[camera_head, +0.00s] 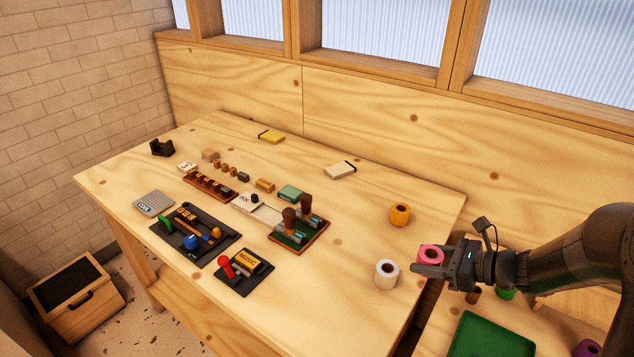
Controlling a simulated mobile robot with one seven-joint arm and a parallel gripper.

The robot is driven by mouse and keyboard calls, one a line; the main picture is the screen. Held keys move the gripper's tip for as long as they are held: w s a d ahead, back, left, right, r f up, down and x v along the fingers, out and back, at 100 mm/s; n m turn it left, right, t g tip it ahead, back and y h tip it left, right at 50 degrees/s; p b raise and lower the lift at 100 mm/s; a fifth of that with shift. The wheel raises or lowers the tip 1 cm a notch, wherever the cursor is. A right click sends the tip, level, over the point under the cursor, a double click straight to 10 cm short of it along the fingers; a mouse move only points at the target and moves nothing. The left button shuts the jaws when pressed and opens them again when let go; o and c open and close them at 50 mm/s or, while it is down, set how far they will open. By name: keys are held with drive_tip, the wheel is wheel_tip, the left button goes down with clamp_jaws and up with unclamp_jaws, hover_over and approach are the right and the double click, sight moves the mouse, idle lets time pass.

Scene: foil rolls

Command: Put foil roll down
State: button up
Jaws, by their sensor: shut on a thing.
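A pink-red foil roll (431,251) shows at my gripper (420,269), near the right edge of the wooden table (345,262). My gripper is shut on this roll, and its fingers hide the lower part. I cannot tell how high the roll is above the surface. A white roll (387,279) stands upright on the table just left of my fingertips. A yellow-orange roll (400,216) stands upright farther back.
A second wooden surface at the lower right carries a green tray (490,338), a mostly hidden green roll (505,294) and a purple roll (587,349). Stamps and black trays (195,252) fill the table's middle. Bare wood lies left of the white roll.

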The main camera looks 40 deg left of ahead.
drive_tip(key=s+a+r+n+g, duration=0.3)
drive_tip(key=s+a, duration=0.3)
drive_tip(key=a, duration=0.5)
hover_over(318, 276)
drive_tip(key=shift+h, duration=0.3)
drive_tip(key=f, duration=0.6)
drive_tip(key=shift+w+d+f, duration=0.1)
drive_tip(key=shift+d+f, duration=0.15)
drive_tip(key=shift+f, duration=0.15)
drive_tip(key=shift+a+f, duration=0.3)
drive_tip(key=shift+f, duration=1.85)
drive_tip(key=shift+f, duration=0.15)
drive_tip(key=o, duration=1)
drive_tip(key=shift+o, duration=0.2)
